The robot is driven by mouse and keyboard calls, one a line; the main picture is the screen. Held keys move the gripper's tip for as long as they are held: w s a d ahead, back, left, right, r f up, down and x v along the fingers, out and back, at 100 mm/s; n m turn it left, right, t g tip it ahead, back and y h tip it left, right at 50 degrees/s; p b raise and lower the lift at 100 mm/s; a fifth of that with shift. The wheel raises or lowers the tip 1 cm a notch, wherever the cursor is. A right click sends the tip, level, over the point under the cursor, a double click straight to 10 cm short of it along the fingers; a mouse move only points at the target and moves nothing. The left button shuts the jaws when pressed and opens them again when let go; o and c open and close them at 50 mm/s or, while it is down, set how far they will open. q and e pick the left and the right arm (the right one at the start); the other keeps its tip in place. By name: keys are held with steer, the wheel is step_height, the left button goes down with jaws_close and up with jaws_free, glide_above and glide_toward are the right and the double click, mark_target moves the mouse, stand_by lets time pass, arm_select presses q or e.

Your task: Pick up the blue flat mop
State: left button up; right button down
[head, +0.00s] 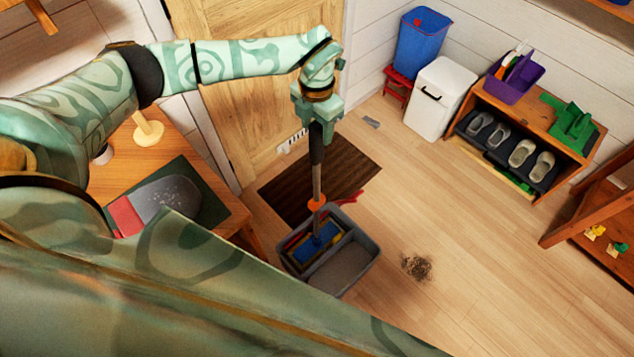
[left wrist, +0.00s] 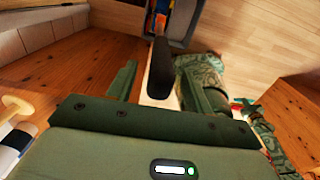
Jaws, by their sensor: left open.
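The blue flat mop (head: 317,180) stands nearly upright, with its blue head down in the left part of a grey two-part bucket (head: 350,281). Its dark handle has an orange collar low down. My left gripper (head: 318,128) is at the top of the handle, pointing down. In the left wrist view the black handle grip (left wrist: 161,68) lies between the fingers of my left gripper (left wrist: 158,82), which are open. Whether either finger touches it I cannot tell. The bucket's end also shows in the left wrist view (left wrist: 188,40). My right gripper is not in view.
A dark mat (head: 285,190) lies behind the bucket, before a wooden door (head: 245,75). A wooden table (head: 222,188) is at the left. A dirt patch (head: 416,266) lies on open floor right of the bucket. A white bin (head: 438,100) and a low shelf (head: 545,120) line the wall.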

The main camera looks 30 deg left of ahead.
arm_select(q)
steer(key=shift+f, duration=0.5)
steer(key=shift+r, duration=0.1)
jaws_close()
